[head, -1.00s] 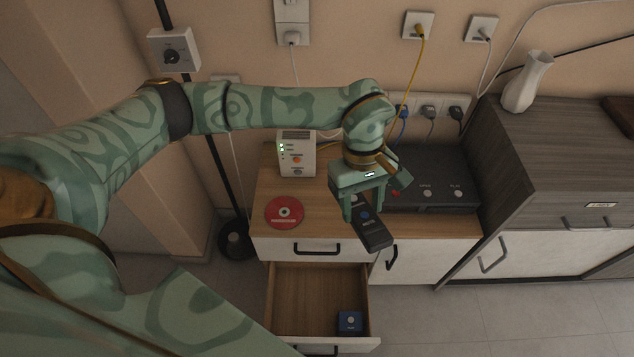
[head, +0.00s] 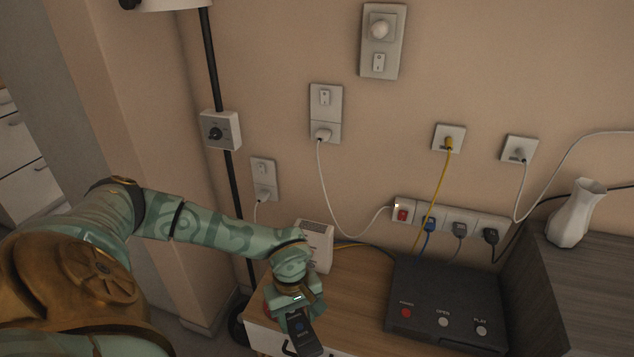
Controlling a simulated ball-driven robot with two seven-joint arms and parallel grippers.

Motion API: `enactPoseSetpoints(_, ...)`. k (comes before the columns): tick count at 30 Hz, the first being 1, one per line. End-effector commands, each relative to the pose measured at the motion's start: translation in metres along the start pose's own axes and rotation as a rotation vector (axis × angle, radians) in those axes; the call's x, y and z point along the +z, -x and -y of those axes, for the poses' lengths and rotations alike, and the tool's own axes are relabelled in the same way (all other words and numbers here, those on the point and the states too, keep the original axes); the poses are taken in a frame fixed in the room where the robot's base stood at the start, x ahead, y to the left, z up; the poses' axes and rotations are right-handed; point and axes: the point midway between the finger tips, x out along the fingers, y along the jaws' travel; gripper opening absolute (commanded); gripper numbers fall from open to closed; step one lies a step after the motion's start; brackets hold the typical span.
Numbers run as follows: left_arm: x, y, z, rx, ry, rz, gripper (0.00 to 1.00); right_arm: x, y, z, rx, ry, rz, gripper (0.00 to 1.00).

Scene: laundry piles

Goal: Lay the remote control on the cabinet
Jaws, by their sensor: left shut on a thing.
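The remote control (head: 308,344) is dark, with a blue button near its upper end. My left gripper (head: 297,322) is shut on it, and its lower end points down toward the bottom edge of the head view. Both are in front of the low cabinet with a light wood top (head: 352,296), over its front left part. I cannot tell how high the remote is above the top. My right gripper is not in view.
A black player box (head: 445,305) with buttons fills the cabinet top's right side. A white device (head: 316,245) stands at the back left, partly behind my arm. A darker grey cabinet (head: 600,285) with a white vase (head: 575,215) is at right. Bare wood lies between device and player.

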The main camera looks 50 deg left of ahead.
Motion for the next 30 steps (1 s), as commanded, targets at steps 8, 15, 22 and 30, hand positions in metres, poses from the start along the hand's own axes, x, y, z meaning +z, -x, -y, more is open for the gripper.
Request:
enactPoseSetpoints(8,-0.043,-0.031,-0.045,-0.003,0.016,-0.013,0.12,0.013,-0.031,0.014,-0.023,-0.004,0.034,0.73)
enactPoseSetpoints(15,-0.084,-0.069,-0.085,-0.007,0.014,-0.010,0.12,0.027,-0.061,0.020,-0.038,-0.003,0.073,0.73)
enactPoseSetpoints(22,-0.098,-0.082,-0.099,-0.001,0.011,-0.012,0.12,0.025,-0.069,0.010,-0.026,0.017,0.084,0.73)
enactPoseSetpoints(30,-0.107,-0.120,-0.103,-0.005,0.011,-0.011,0.12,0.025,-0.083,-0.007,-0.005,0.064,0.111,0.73)
